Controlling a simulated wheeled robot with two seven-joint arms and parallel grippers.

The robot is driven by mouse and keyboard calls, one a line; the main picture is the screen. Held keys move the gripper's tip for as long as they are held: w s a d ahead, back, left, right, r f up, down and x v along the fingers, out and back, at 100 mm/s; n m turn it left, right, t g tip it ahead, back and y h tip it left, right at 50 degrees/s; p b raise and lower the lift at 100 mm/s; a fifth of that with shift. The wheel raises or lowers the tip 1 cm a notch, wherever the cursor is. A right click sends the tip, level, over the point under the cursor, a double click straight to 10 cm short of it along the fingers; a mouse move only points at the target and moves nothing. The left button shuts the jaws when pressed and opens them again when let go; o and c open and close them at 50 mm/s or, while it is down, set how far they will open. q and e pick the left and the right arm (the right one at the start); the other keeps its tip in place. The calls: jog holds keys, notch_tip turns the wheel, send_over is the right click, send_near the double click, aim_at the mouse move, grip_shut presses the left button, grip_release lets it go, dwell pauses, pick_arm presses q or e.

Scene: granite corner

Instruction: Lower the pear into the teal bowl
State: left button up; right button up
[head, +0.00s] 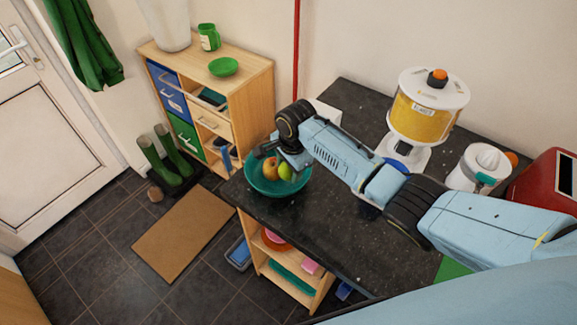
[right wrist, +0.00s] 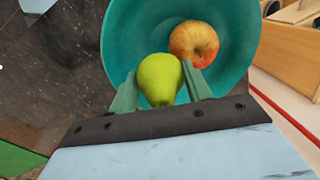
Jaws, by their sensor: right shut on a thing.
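The teal bowl (head: 263,184) stands on the dark countertop near its left end. A red-yellow apple (head: 270,167) is in it. My right gripper (head: 285,161) is over the bowl and shut on the green pear (head: 288,173). In the right wrist view the pear (right wrist: 160,78) sits between the two fingers (right wrist: 160,92), with the bowl (right wrist: 122,45) behind it and the apple (right wrist: 194,43) beside it. I cannot tell whether the pear touches the bowl. My left gripper is not in view.
A yellow-filled dispenser (head: 428,108) stands at the back of the dark countertop (head: 310,235). A white canister (head: 480,166) and a red appliance (head: 548,182) are at the right. A wooden cabinet (head: 250,92) stands behind the bowl, holding a green dish (head: 223,67) and a green mug (head: 209,37).

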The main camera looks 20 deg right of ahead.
jog(key=shift+f, duration=0.15)
jog(key=o, duration=1.1)
notch_tip(320, 180, up, 14)
jog(key=s, duration=0.1)
jog(key=shift+s+d+f, duration=0.25)
jog(key=shift+s, duration=0.05)
jog(key=shift+s, duration=0.1)
